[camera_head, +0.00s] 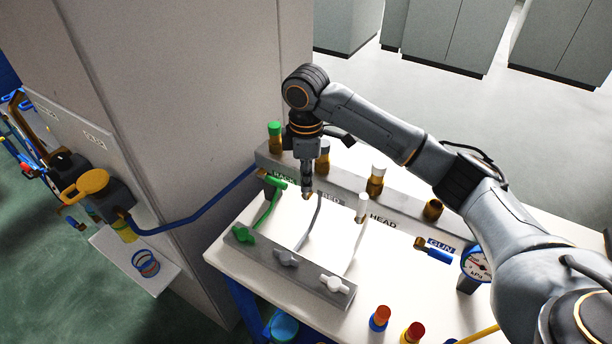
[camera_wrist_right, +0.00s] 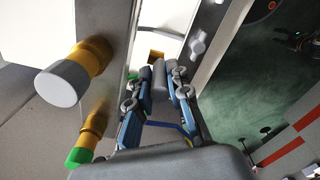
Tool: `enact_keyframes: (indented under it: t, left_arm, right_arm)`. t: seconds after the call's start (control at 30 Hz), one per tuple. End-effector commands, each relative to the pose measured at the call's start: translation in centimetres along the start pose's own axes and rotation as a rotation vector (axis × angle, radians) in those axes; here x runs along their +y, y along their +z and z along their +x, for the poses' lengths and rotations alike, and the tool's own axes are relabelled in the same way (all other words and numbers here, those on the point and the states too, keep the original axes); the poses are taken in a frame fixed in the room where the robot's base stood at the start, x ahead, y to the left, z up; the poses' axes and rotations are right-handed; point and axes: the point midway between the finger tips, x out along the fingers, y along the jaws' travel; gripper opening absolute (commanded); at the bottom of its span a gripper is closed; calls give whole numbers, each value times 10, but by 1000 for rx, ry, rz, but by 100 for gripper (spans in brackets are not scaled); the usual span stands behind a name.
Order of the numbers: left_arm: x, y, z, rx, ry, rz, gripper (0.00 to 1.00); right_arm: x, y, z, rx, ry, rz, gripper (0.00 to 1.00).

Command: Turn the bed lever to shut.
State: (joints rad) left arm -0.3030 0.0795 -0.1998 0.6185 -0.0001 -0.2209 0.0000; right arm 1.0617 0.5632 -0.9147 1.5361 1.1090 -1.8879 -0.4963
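My right gripper (camera_head: 307,192) points down over the valve block at the BED label (camera_head: 330,199). In the right wrist view the bed lever's grey handle (camera_wrist_right: 159,78) lies between the two fingers, which are close along both sides of it. A brass piece (camera_wrist_right: 156,54) shows just beyond the handle. In the head view the gripper hides most of this lever, so its angle is hard to read there. A grey hose (camera_head: 309,225) runs from beneath it to a grey fitting (camera_head: 286,257).
A green lever (camera_head: 276,182) stands left of my gripper and a white HEAD lever (camera_head: 362,207) right of it. Brass ports with coloured caps (camera_head: 375,180) rise behind. A blue GUN lever (camera_head: 436,255) and a gauge (camera_head: 476,263) are farther right.

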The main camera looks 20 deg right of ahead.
Motion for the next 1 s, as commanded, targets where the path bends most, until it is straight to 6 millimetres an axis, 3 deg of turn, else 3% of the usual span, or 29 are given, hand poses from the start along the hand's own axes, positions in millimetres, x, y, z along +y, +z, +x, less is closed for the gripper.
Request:
enact_keyframes:
  t: [0.47,0.7,1.0]
  left_arm:
    - [-1,-2,-5,3,-1,0,40]
    - [-2,-4,-9,5,-2,1,40]
    - [-2,-4,2,6,-2,1,40]
  right_arm:
    - [-3,6,-1,65,44,0,0]
    - [-10,15,3,203,135,0,0]
    - [-17,26,10,380,256,1,0]
